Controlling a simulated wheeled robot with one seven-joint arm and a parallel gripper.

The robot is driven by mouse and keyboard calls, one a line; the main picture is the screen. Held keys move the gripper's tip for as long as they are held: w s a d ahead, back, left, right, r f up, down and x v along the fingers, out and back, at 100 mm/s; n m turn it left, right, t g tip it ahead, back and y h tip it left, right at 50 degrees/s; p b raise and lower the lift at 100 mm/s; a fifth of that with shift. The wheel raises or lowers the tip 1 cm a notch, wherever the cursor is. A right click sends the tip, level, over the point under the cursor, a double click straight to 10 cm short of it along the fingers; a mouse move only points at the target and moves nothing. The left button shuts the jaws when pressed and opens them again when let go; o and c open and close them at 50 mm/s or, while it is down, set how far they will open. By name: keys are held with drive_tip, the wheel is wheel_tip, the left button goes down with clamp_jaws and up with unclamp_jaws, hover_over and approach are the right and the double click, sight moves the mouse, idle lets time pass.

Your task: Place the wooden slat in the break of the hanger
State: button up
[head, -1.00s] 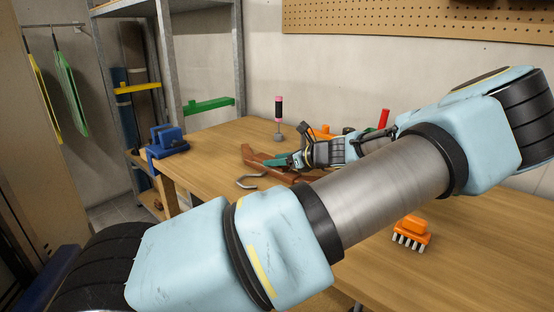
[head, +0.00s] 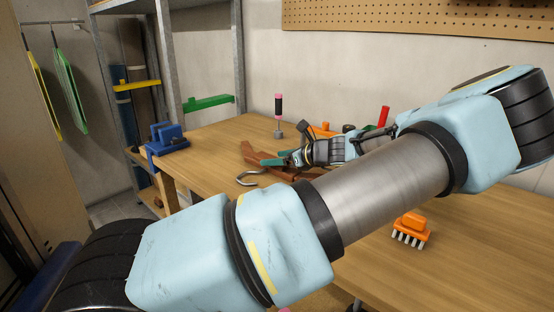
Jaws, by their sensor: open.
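The brown wooden hanger (head: 256,170) lies on the workbench (head: 212,150), partly hidden by my gripper and forearm. Its metal hook (head: 243,180) points towards the near left. My gripper (head: 272,160), with teal fingers, is low over the brown wood at the hanger's middle and is open. I cannot tell the wooden slat apart from the hanger's brown pieces, and the break is not clear at this size. Whether the fingers touch the wood cannot be told.
A blue vise-like tool (head: 166,140) sits at the bench's left edge. A pink-and-black handled tool (head: 278,115) stands behind the hanger. An orange brush (head: 411,230) lies at the right. Orange and red tools (head: 384,116) lie behind my arm.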

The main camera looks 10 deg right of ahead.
drive_tip(key=b+v, duration=0.2)
drive_tip(key=v, duration=1)
drive_tip(key=shift+b, duration=0.35)
